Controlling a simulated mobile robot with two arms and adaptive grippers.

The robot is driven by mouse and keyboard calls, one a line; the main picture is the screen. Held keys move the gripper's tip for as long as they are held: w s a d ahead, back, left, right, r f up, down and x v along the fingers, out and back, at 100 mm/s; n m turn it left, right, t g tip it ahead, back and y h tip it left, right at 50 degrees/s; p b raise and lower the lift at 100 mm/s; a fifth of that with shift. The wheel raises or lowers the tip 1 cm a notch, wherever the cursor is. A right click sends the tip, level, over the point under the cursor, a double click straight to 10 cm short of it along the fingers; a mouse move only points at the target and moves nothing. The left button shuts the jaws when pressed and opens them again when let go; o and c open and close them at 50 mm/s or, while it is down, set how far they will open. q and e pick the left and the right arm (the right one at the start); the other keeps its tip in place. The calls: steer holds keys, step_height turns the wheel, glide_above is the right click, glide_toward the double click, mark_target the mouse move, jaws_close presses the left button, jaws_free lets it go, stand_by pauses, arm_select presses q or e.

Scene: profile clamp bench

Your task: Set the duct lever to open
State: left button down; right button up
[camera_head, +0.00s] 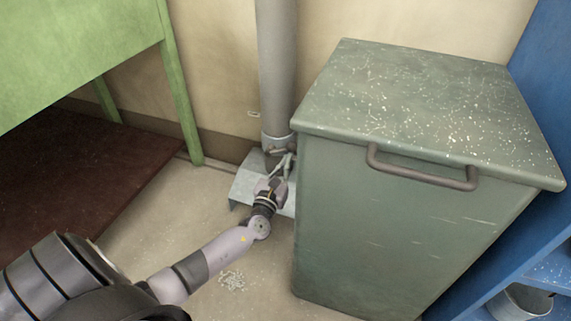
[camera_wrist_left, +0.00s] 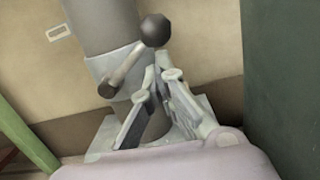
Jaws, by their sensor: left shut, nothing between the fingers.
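The grey duct (camera_head: 277,70) runs down the wall, with a paler collar (camera_wrist_left: 118,68) near its lower end. The lever (camera_wrist_left: 127,66) is a grey rod that slants up to the right across the collar to a dark ball knob (camera_wrist_left: 155,30). My left gripper (camera_head: 284,158) is at the duct's foot; in the wrist view its fingertips (camera_wrist_left: 162,64) are shut and empty, just below the knob. I cannot tell whether they touch the lever. In the head view the lever is too small and too covered to make out clearly. My right gripper is out of view.
A large green-grey bin (camera_head: 420,200) with a handle (camera_head: 422,172) stands close to the right of the duct. A pale metal plate (camera_head: 246,184) lies under the duct. A green bench (camera_head: 75,55) is at left, and blue shelving (camera_head: 550,225) at right. Small pale bits (camera_head: 232,281) lie on the floor.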

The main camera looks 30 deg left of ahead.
mark_target(285, 149)
arm_select(q)
steer(key=shift+r+n, duration=0.45)
steer(key=shift+n, duration=0.35)
steer(key=r+n, duration=0.1)
steer(key=n, duration=0.1)
steer(key=a+r+n, duration=0.1)
steer(key=n, duration=0.1)
steer(key=shift+s+r+g+y, duration=0.1)
steer(key=shift+g+y, duration=0.2)
steer(key=shift+y, duration=0.1)
steer(key=n, duration=0.1)
steer(key=r+n, duration=0.1)
steer(key=a+n, duration=0.1)
steer(key=n, duration=0.1)
steer(key=shift+s+r+y, duration=0.15)
steer(key=shift+r+y, duration=0.15)
steer(key=shift+s+a+r+n+g, duration=0.1)
steer(key=shift+a+r+n+g, duration=0.2)
steer(key=shift+n, duration=0.45)
steer(key=shift+s+a+r+n, duration=0.1)
steer(key=shift+a+n, duration=0.25)
steer(key=shift+n, duration=0.4)
